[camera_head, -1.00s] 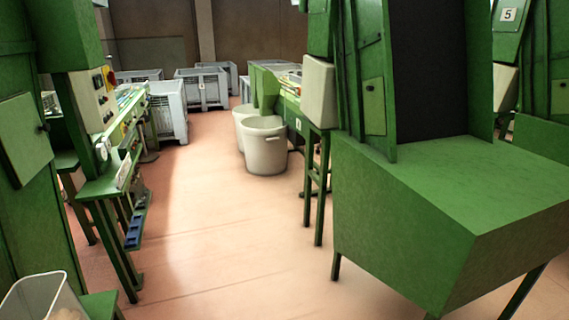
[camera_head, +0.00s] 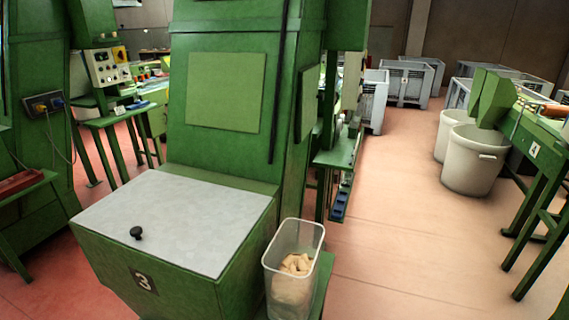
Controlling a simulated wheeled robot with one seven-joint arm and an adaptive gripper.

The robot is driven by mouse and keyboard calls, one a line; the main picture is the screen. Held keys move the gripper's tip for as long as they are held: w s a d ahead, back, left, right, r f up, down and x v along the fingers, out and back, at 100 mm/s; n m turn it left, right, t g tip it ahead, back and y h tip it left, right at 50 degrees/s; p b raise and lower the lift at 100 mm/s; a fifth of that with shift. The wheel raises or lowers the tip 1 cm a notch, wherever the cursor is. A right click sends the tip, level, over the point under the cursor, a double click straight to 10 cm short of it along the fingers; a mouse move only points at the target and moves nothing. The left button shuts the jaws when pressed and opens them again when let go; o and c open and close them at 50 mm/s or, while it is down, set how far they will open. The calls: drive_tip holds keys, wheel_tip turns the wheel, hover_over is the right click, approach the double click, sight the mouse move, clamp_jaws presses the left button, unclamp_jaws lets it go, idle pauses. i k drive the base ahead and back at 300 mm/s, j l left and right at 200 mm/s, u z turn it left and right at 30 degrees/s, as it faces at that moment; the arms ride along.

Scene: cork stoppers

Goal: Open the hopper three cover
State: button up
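Hopper three (camera_head: 150,275) is a green box-shaped hopper at the lower left, joined to a tall green machine body behind it. A plate with the number 3 (camera_head: 145,282) is on its front face. Its cover (camera_head: 190,215) is a flat light grey lid lying shut over the top. A small black knob (camera_head: 136,232) stands on the cover near its front left edge. My gripper is not in view.
A clear bin (camera_head: 292,268) with corks stands beside the hopper on a green ledge. Open reddish floor (camera_head: 390,220) lies to the right. White tubs (camera_head: 474,160) and a green table stand farther right. Grey crates (camera_head: 405,80) stand at the back.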

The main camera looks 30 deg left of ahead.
sight(197, 226)
drive_tip(key=u, duration=1.75)
drive_tip(key=i+j, duration=0.35)
drive_tip(key=i+j+z, duration=0.1)
drive_tip(key=i+j, duration=0.3)
drive_tip(key=j, duration=0.2)
